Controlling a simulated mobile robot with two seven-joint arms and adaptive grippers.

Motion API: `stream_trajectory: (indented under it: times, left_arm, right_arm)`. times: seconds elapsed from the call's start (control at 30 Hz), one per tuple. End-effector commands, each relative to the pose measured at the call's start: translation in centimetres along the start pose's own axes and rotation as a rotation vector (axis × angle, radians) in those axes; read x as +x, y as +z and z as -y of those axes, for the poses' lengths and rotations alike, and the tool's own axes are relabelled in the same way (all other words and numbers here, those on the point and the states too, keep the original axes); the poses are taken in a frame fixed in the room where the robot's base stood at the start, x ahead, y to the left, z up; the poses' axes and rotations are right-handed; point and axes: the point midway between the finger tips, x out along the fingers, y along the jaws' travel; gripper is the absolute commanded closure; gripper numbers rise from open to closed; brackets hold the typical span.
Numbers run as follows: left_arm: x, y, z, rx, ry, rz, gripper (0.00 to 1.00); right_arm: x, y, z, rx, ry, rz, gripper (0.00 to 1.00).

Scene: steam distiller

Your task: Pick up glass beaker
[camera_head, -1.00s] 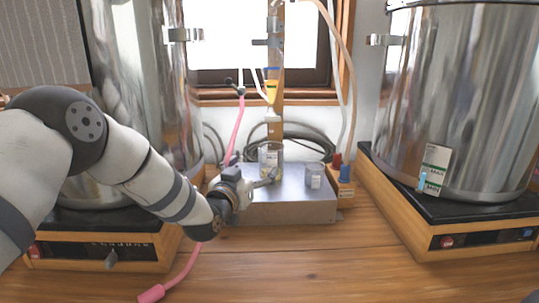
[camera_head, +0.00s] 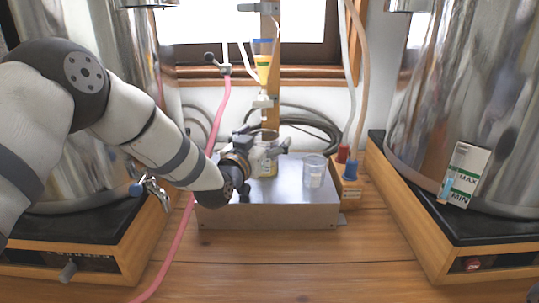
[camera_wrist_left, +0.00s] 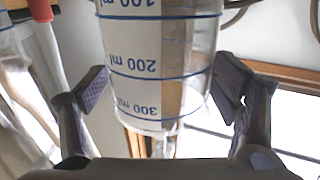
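A clear glass beaker (camera_head: 268,163) with markings stands on the metal box in the head view, below the yellow-tipped tube. In the left wrist view the beaker (camera_wrist_left: 160,75) fills the middle, with blue rings and ml numbers that read upside down. My left gripper (camera_head: 265,141) reaches in from the left at the beaker. Its fingers (camera_wrist_left: 166,85) are spread, one on each side of the beaker. I cannot tell whether the pads touch the glass. The gripper partly hides the beaker in the head view.
A smaller clear cup (camera_head: 314,171) stands to the right on the metal box (camera_head: 270,215). A wooden block with red and blue caps (camera_head: 346,175) is beside it. Large steel vessels (camera_head: 440,110) flank the box. A pink hose (camera_head: 192,225) runs down near my left arm.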

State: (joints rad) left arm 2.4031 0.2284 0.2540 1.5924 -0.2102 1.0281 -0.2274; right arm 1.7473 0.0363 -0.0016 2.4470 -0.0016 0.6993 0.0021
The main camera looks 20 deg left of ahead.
Motion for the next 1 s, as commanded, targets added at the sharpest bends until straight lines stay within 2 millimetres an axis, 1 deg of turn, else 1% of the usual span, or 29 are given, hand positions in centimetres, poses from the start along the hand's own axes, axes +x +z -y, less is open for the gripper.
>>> stream_trajectory:
  times: [0.03,0.07,0.1,0.17,0.2,0.27,0.53,0.67,0.77,1.0]
  left_arm:
    - [0.0,0.3,0.0,0.0,0.0,0.005,0.22]
    - [0.0,0.3,0.0,0.0,0.0,0.005,0.29]
    - [0.0,0.3,0.0,0.0,0.0,0.004,0.38]
    - [0.0,0.2,0.0,0.0,0.0,0.004,0.52]
    - [0.0,0.2,0.0,0.0,0.0,0.004,0.61]
    - [0.0,0.2,0.0,0.0,0.0,0.004,0.74]
    - [0.0,0.2,0.0,0.0,0.0,0.004,0.74]
    - [-0.1,-0.3,0.0,0.0,0.0,0.002,0.74]
    - [-0.1,-1.1,0.0,0.0,0.0,-0.002,0.74]
    - [-0.3,-3.9,0.1,0.001,-0.002,-0.008,0.74]
  right_arm:
    - [0.1,0.1,0.0,0.0,0.0,0.004,0.63]
    - [0.1,0.1,0.0,0.0,0.0,0.004,0.63]
    - [0.1,0.1,0.0,0.0,0.0,0.004,0.63]
    - [0.1,0.1,0.0,0.0,0.0,0.004,0.63]
    - [0.1,0.1,0.0,0.0,0.0,0.004,0.63]
    - [0.1,0.1,0.0,0.0,0.0,0.003,0.63]
    - [0.0,0.1,0.0,0.0,0.0,0.002,0.63]
    - [-0.2,-0.1,0.0,0.0,0.0,-0.005,0.63]
    - [-0.7,-0.3,0.0,0.0,-0.001,-0.017,0.63]
    - [-2.5,-1.1,0.1,0.001,-0.003,-0.062,0.63]
